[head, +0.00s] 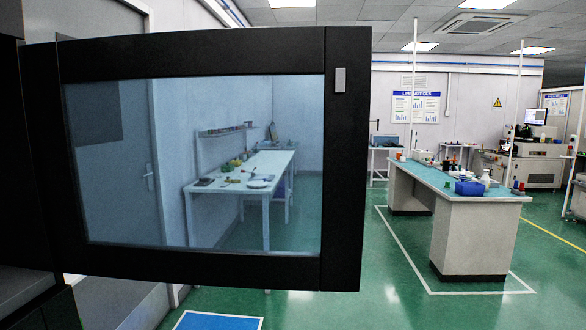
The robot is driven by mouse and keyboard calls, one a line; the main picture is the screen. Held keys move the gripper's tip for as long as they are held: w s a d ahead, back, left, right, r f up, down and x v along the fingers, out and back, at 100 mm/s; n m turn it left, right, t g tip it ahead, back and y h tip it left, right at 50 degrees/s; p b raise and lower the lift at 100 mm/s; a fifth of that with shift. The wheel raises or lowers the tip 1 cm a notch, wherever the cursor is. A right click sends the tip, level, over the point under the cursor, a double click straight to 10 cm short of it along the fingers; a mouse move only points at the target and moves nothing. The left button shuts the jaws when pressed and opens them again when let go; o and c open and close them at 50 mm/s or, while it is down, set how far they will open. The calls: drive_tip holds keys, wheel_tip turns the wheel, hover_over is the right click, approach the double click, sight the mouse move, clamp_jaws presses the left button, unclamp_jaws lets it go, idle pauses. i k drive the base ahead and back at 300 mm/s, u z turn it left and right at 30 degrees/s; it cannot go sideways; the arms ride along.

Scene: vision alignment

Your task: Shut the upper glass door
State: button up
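The glass door (200,165) fills the left half of the head view. It is a dark, thick frame around a clear, bluish pane, and it stands swung open from a dark cabinet (14,150) at the left edge. A small light grey tab (340,79) sits near the top of the door's right frame bar. Whether another door hangs below cannot be told. My gripper does not show in this view.
A white table with small items (245,178) shows through the pane. A workbench with a blue-green top (462,182) stands at the right, with bottles and a blue box (469,188). Green floor (390,290) lies open between door and bench.

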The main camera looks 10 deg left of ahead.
sight(319, 49)
drive_tip(key=z, duration=0.35)
drive_tip(key=i, duration=4.2)
drive_tip(key=u, duration=4.45)
drive_tip(key=i, duration=0.5)
drive_tip(key=u, duration=1.35)
